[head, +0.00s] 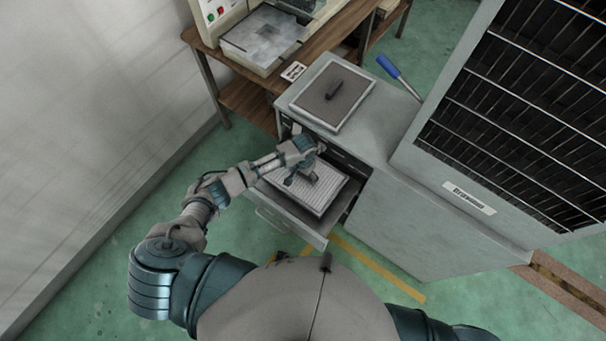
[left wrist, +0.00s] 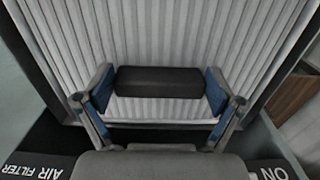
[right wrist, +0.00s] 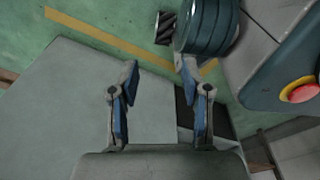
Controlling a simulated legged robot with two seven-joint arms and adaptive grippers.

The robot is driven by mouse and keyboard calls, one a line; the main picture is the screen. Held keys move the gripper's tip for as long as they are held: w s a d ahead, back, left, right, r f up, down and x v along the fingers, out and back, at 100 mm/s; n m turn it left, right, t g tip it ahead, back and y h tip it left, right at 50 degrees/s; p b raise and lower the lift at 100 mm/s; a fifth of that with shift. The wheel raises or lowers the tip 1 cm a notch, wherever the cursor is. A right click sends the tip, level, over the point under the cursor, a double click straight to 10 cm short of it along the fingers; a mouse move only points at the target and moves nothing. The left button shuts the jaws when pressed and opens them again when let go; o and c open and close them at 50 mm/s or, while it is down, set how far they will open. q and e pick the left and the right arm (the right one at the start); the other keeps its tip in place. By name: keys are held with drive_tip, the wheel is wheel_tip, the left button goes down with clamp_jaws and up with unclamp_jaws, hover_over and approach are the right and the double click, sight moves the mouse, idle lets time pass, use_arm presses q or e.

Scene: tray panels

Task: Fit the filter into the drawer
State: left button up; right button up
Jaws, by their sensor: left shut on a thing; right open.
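The white pleated filter (head: 318,198) is at the open drawer (head: 287,222) of the grey cabinet, within its outline in the head view. I cannot tell whether it lies flat on the drawer floor. My left gripper (head: 308,174) is shut on the filter's black handle. In the left wrist view the dark handle (left wrist: 158,82) sits between the blue pads of the left gripper (left wrist: 160,90), with the pleats (left wrist: 180,35) behind it. My right gripper (right wrist: 155,80) is open and empty; it shows only in the right wrist view.
A large slatted unit (head: 500,120) stands at right. A wooden bench (head: 240,95) stands behind. Green floor is free at left of the drawer.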

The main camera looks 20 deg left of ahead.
use_arm(q)
drive_tip(key=shift+w+f, duration=0.1)
drive_tip(key=shift+f, duration=0.05)
drive_tip(key=shift+d, duration=0.65)
drive_tip(key=shift+f, duration=0.2)
drive_tip(key=shift+a+f, duration=0.3)
drive_tip(key=shift+a, duration=0.15)
drive_tip(key=o, duration=1.1)
drive_tip(key=shift+d+r, duration=0.15)
drive_tip(key=shift+d, duration=0.15)
drive_tip(key=shift+r, duration=0.4)
wheel_tip(320, 180, up, 12)
drive_tip(key=p, duration=0.2)
use_arm(e)
drive_tip(key=shift+s+d+f, duration=0.25)
drive_tip(key=shift+s+d, duration=0.05)
drive_tip(key=shift+s, duration=0.55)
drive_tip(key=shift+s+d+f, duration=0.3)
drive_tip(key=shift+s, duration=0.55)
drive_tip(key=shift+s+d+f, duration=0.25)
drive_tip(key=shift+s+d, duration=0.05)
drive_tip(key=shift+s, duration=0.55)
